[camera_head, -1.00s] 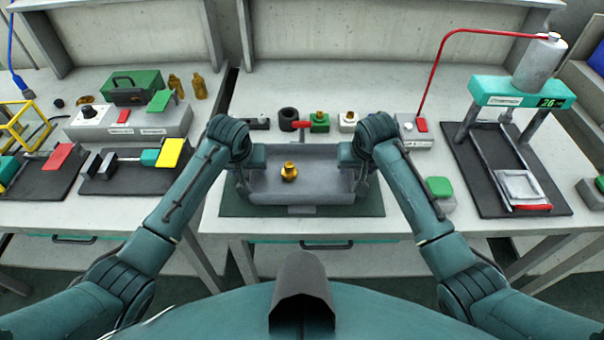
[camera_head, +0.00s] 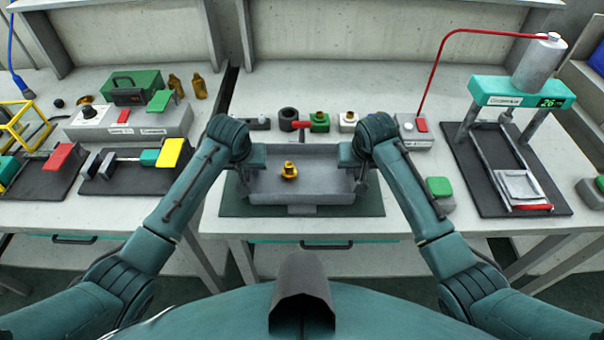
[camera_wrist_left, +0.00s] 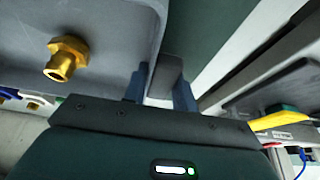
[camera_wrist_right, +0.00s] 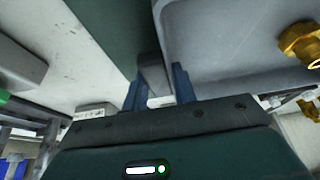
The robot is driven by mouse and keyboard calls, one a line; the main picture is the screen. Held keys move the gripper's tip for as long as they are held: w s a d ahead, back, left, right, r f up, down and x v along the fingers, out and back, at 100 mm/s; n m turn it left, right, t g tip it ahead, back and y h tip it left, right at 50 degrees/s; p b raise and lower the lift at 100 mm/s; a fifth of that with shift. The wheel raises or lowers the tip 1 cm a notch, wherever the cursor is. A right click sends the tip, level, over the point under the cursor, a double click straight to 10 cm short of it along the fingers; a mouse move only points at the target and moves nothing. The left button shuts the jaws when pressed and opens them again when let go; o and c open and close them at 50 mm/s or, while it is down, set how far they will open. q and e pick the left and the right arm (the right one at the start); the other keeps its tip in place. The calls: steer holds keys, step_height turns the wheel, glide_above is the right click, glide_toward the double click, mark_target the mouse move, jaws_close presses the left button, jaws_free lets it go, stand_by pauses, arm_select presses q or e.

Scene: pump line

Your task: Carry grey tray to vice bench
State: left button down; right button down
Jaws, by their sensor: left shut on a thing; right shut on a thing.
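The grey tray (camera_head: 325,198) is over the dark green mat (camera_head: 371,205) on the middle bench. A brass fitting (camera_head: 289,171) stands inside it, left of centre; it also shows in the left wrist view (camera_wrist_left: 66,58). My left gripper (camera_head: 244,180) is shut on the tray's left handle (camera_wrist_left: 166,75), with one finger on each side of it. My right gripper (camera_head: 357,180) is shut on the tray's right handle (camera_wrist_right: 154,75) in the same way. The tray looks level. I cannot tell whether its bottom touches the mat.
Behind the tray are a black ring (camera_head: 288,119), a red-handled part (camera_head: 302,125) and small fittings. A teal press (camera_head: 520,90) stands right; a green-button box (camera_head: 439,190) is near my right arm. The left bench holds vice-like fixtures (camera_head: 125,165) and a control box (camera_head: 130,122).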

arm_select(q)
steer(key=shift+r, duration=0.1)
arm_select(e)
steer(key=shift+r, duration=0.1)
